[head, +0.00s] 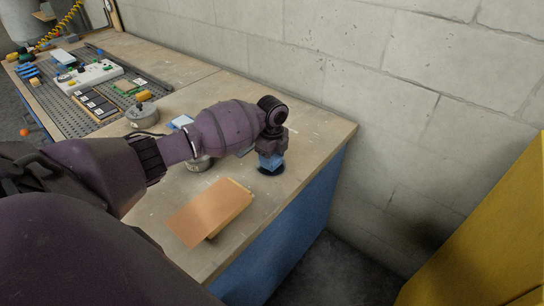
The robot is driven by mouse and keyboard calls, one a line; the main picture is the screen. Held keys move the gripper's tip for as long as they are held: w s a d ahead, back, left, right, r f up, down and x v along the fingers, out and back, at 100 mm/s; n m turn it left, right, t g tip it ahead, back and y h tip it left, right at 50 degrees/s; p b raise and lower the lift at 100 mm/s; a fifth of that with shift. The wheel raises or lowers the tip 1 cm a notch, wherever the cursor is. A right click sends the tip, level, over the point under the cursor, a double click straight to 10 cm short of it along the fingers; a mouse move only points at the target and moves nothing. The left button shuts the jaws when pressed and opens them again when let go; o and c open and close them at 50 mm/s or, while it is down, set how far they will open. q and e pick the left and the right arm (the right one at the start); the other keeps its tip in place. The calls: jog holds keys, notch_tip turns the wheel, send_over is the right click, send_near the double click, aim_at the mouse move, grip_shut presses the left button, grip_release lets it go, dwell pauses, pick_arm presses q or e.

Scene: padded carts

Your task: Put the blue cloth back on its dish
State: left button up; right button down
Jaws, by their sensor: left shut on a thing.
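The blue cloth (271,163) is between the jaws of my left gripper (270,153), near the right end of the workbench. The gripper is shut on it and points down. A dark round dish (279,172) lies on the bench directly below the cloth. I cannot tell whether the cloth touches the dish. My left arm comes in from the left and hides part of the bench behind it. My right gripper is out of view.
An orange-brown board or book (210,211) lies on the wooden bench (178,188) in front of the gripper. Round metal tins (143,115) stand behind and under my arm. A grey mat with several parts (75,122) is at the far left. A block wall runs behind; a yellow cabinet (490,250) stands right.

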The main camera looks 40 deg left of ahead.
pick_arm(q)
jog(key=shift+f, duration=0.15)
jog(key=o, duration=0.9)
jog(key=shift+r, duration=0.55)
notch_tip(320, 180, up, 11)
jog(key=p, duration=0.1)
jog(key=shift+r+p, duration=0.15)
jog(key=shift+p, duration=0.25)
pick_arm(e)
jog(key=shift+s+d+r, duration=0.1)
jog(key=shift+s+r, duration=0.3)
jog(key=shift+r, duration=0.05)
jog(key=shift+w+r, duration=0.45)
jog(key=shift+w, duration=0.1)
